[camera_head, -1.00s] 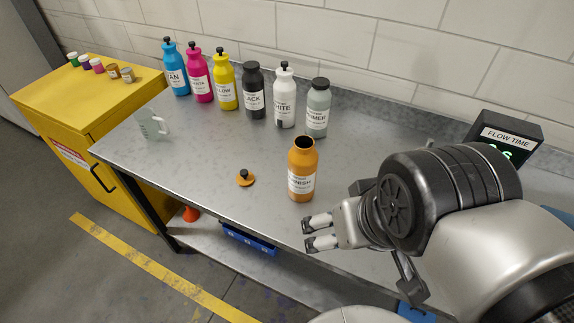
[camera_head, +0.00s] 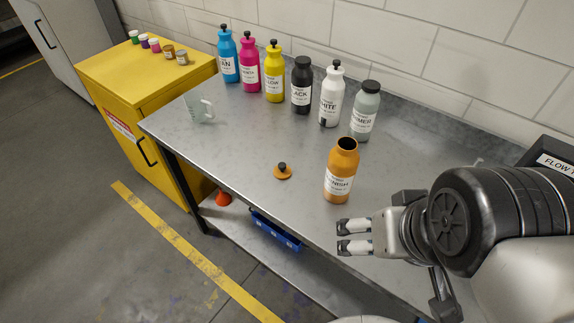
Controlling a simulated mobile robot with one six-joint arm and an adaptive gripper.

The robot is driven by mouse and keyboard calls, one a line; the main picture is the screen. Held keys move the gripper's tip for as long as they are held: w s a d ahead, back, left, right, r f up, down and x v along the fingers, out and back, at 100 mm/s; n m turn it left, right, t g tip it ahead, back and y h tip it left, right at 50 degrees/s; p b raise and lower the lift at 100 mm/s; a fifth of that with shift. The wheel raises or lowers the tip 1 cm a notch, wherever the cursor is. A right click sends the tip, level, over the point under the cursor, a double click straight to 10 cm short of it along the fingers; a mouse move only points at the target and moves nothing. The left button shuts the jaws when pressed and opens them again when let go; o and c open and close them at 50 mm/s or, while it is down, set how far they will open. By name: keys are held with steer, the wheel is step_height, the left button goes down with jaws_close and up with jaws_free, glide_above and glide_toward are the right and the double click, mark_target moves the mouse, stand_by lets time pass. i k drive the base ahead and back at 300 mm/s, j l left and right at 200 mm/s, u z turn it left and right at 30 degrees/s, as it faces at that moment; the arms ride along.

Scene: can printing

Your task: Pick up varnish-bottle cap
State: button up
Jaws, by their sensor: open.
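The varnish-bottle cap (camera_head: 283,172), an orange disc with a black knob on top, lies on the grey metal table (camera_head: 235,150). The orange varnish bottle (camera_head: 341,172) stands upright and uncapped to its right, its dark mouth open. My gripper (camera_head: 340,236) is open and empty, its two fingers pointing left. In the picture it is below the bottle and to the lower right of the cap, near the table's front edge. It is apart from the cap.
Several capped bottles, from cyan (camera_head: 228,58) to grey primer (camera_head: 366,112), line the back of the table. A clear measuring cup (camera_head: 198,109) stands at the left. A yellow cabinet (camera_head: 150,75) with small jars adjoins the table. The surface around the cap is clear.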

mark_target(281, 171)
steer(key=i+j+z, duration=0.15)
steer(key=j, duration=0.2)
steer(key=i+j+z, duration=0.15)
steer(key=j, duration=0.25)
steer(key=i+j+z, duration=0.15)
steer(key=j, duration=0.25)
steer(key=i+j+z, duration=0.15)
steer(key=j, duration=0.25)
